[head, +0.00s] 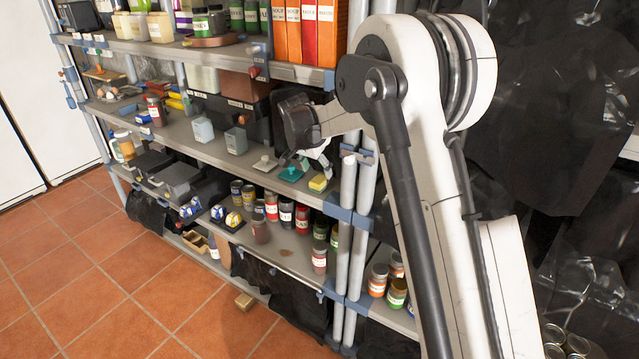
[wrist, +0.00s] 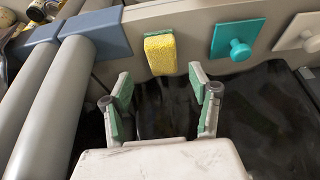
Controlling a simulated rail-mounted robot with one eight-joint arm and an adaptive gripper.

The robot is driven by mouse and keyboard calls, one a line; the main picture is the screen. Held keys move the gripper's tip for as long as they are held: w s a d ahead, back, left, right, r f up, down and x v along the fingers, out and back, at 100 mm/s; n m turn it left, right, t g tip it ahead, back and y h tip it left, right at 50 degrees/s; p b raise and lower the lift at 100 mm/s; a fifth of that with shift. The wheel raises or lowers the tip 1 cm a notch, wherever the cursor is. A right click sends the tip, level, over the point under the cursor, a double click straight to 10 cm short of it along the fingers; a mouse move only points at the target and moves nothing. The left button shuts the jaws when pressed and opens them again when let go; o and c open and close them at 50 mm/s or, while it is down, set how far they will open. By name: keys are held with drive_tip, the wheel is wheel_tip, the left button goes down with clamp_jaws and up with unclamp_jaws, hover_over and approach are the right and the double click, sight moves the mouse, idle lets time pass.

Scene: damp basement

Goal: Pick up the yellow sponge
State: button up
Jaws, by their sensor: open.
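The yellow sponge (head: 318,183) lies near the front edge of the middle shelf, close to the right-hand post. In the wrist view the sponge (wrist: 160,54) shows its yellow face, with a green strip along its edge. My gripper (wrist: 162,88) is open, and its two green-padded fingers are spread with nothing between them. The sponge lies just beyond the fingertips, roughly centred between them, and no contact shows. In the head view my gripper (head: 312,160) is just above and beside the sponge, partly hidden by my wrist.
A teal square with a knob (wrist: 237,39) lies beside the sponge, and a grey-white one (wrist: 305,32) lies farther along. Grey shelf posts (wrist: 70,75) with a blue bracket (wrist: 95,32) stand close on the other side. Jars (head: 285,213) stand on the shelf below.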

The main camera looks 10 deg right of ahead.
sight(320, 178)
drive_tip(key=shift+a+p+x, duration=0.2)
drive_tip(key=shift+p+x, duration=0.2)
drive_tip(key=shift+x, duration=2.75)
drive_tip(key=shift+w, duration=0.1)
drive_tip(key=c, duration=1)
drive_tip(key=shift+r, duration=0.5)
drive_tip(key=v, duration=0.3)
drive_tip(key=shift+w+a+r+b, duration=0.1)
drive_tip(key=shift+w+r+b, duration=0.05)
drive_tip(key=shift+r+b, duration=0.25)
drive_tip(key=s+a+r, duration=0.1)
drive_tip(key=a+r, duration=0.1)
drive_tip(key=a, duration=0.1)
drive_tip(key=s+a+r, duration=0.2)
drive_tip(key=a, duration=0.1)
drive_tip(key=s+a+r+b, duration=0.1)
drive_tip(key=a+r, duration=0.1)
drive_tip(key=a, duration=0.1)
drive_tip(key=shift+s+a+r, duration=0.2)
drive_tip(key=shift+s+a, duration=0.05)
drive_tip(key=shift+a, duration=0.05)
